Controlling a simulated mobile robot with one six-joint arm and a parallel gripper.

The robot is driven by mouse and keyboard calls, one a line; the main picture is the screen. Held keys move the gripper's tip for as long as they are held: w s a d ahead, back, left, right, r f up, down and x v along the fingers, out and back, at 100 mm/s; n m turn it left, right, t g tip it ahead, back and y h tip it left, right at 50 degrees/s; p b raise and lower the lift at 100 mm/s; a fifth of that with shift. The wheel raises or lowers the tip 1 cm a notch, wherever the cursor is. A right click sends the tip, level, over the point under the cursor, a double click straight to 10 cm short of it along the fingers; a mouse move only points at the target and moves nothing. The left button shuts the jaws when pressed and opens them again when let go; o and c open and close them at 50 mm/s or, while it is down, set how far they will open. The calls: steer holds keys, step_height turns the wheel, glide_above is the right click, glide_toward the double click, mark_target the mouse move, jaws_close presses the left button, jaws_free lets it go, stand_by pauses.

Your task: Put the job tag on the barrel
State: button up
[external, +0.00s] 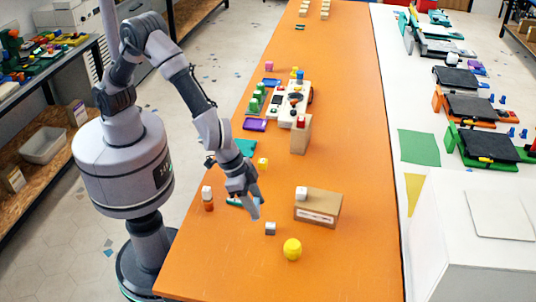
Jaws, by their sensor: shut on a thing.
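A yellow barrel-like piece (292,249) stands upright near the front of the orange table; nothing lies on its top. My gripper (253,209) points down over the table, behind and to the left of the barrel and apart from it. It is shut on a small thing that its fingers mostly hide. A thin teal strip (234,202) shows beside the fingers; it may be the job tag, but I cannot tell whether it is held or lies behind them. No other piece is clearly the job tag.
A small grey cube (270,228) sits between gripper and barrel. A cardboard box (320,207) with a white cube (301,193) on it stands behind the barrel. The orange table (345,270) is clear right of the barrel.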

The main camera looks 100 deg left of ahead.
steer(key=w+d, duration=0.1)
steer(key=w, duration=0.2)
steer(key=w+d+f, duration=0.1)
steer(key=w+d, duration=0.1)
steer(key=w, duration=0.2)
steer(key=w+d, duration=0.1)
steer(key=w, duration=0.3)
steer(key=shift+w+d+f+b, duration=0.15)
steer(key=shift+w+f+b, duration=0.1)
steer(key=shift+b, duration=0.15)
steer(key=shift+w+f, duration=0.1)
steer(key=shift+f, duration=0.3)
steer(key=shift+f+b, duration=0.7)
steer(key=shift+f, duration=0.55)
steer(key=shift+f, duration=0.25)
steer(key=o, duration=1.3)
steer(key=shift+r, duration=0.1)
